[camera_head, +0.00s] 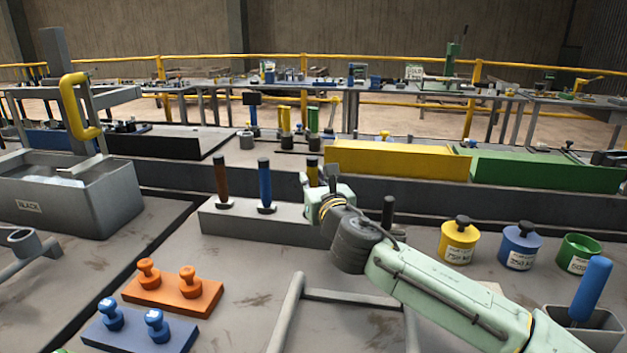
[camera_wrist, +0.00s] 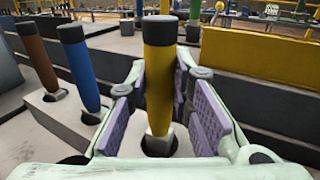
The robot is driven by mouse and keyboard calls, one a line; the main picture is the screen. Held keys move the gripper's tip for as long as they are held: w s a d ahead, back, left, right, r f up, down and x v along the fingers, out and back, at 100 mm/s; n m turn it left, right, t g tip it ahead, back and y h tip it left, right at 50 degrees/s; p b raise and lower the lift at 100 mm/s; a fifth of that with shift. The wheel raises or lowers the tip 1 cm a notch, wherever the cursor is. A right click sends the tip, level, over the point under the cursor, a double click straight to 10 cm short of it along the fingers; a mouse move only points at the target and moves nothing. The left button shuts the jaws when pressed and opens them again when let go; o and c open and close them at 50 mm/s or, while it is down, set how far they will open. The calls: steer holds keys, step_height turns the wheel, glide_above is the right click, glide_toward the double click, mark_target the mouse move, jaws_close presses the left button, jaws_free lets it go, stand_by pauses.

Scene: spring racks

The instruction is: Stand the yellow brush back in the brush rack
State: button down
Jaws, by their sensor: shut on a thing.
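The yellow brush (camera_wrist: 159,85) stands about upright between the purple pads of my gripper (camera_wrist: 161,82), which is shut on it. It has a black top and a pale metal lower part over a dark round hole; I cannot tell how deep the lower end sits. In the head view only the upper part of the yellow brush (camera_head: 312,175) shows behind my gripper (camera_head: 326,186). The grey brush rack (camera_head: 255,228) also holds a brown brush (camera_head: 222,180) and a blue brush (camera_head: 265,184), both left of my gripper.
Yellow (camera_head: 398,160) and green (camera_head: 540,172) long boxes lie behind the rack. Yellow (camera_head: 459,243), blue (camera_head: 519,246) and green (camera_head: 578,254) canisters stand at right. An orange block (camera_head: 172,295) with knobs lies in front left. A grey bin (camera_head: 75,200) stands at left.

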mark_target(314, 159)
steer(key=shift+f+b, duration=0.45)
steer(key=shift+f, duration=0.15)
steer(key=c, duration=1.3)
jaws_free()
steer(key=shift+c, duration=0.2)
steer(key=o, duration=0.5)
steer(key=shift+r, duration=0.15)
steer(key=shift+r+p, duration=2.9)
steer(key=shift+r, duration=0.55)
steer(key=shift+f, duration=0.1)
